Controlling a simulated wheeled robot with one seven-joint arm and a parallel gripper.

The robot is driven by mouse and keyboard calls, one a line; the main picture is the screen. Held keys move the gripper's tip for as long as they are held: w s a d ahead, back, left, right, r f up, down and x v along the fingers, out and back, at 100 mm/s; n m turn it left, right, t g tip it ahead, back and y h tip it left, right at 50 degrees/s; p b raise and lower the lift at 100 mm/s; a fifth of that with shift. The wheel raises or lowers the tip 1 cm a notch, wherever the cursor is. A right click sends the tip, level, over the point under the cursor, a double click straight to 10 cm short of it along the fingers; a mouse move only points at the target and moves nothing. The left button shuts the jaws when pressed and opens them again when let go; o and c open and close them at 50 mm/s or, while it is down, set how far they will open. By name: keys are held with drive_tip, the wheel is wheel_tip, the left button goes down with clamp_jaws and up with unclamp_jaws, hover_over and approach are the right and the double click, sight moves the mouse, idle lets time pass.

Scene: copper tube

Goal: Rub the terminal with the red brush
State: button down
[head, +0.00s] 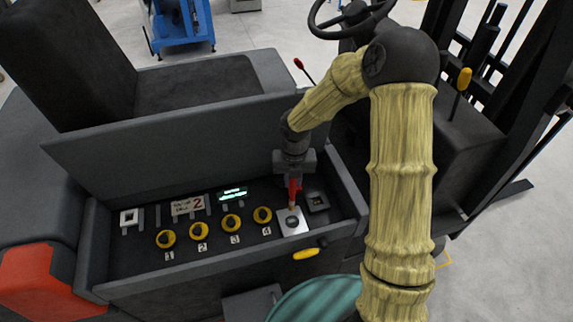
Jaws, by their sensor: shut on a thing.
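My gripper (295,180) is shut on the red brush (293,191) and holds it upright, pointing down inside the open compartment of the vehicle. The brush's pale lower end (293,208) is just above or at a light square plate (286,231) with a dark round piece (292,222) on it. I cannot tell whether it touches. This dark round piece may be the terminal; no label shows on it. Several dark round knobs with yellow rings (199,229), numbered from 1 to 4, stand in a row to the left.
A small dark square holder (317,202) is right of the plate. The raised grey lid (180,149) stands behind; a front wall with a yellow handle (306,254) bounds the compartment.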

wheel_tip(320, 180, up, 4)
drive_tip(key=p, duration=0.3)
drive_tip(key=shift+s+a+p, duration=0.1)
drive_tip(key=shift+a+p, duration=0.05)
drive_tip(key=shift+p, duration=0.25)
idle(0.3)
